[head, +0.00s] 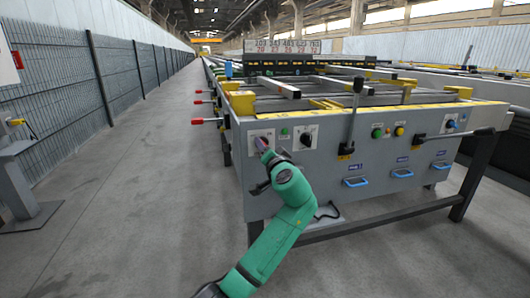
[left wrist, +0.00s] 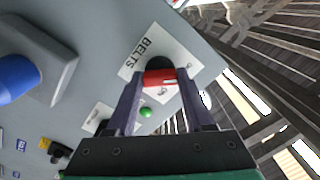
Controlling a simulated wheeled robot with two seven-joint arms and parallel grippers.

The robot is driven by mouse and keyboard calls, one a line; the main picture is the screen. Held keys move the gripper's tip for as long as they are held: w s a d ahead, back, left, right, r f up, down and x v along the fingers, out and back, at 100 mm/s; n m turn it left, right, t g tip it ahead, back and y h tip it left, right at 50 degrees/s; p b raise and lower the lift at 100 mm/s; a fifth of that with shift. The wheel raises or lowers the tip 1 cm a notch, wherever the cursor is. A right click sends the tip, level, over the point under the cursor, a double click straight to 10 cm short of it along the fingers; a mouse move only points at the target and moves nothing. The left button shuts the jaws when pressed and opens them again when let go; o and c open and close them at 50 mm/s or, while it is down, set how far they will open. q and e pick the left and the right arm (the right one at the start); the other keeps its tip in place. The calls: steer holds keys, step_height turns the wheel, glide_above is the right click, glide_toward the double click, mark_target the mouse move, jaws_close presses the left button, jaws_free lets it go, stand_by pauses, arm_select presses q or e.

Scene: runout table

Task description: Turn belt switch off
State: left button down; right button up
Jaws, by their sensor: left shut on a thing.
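The belt switch is a red handle (left wrist: 160,77) on a black base, set on a white plate marked BELTS (left wrist: 147,48) in the left wrist view. My left gripper (left wrist: 163,80) has a finger on each side of the red handle and is shut on it. In the head view my left gripper (head: 264,149) is at the upper left of the cabinet's front panel and covers most of the switch. Which setting the handle points to cannot be read. My right gripper is in neither view.
A black rotary switch (head: 307,140) on a white plate sits close to the right of my gripper. A green button (head: 285,131) is between them. The floor at left (head: 130,200) is clear.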

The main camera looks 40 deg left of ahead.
arm_select(q)
steer(key=shift+f, duration=0.15)
stand_by(0.3)
steer(key=shift+c, duration=1.4)
jaws_free()
steer(key=p+v, duration=0.2)
steer(key=v, duration=1.2)
steer(key=shift+d, duration=0.25)
steer(key=shift+s, duration=0.1)
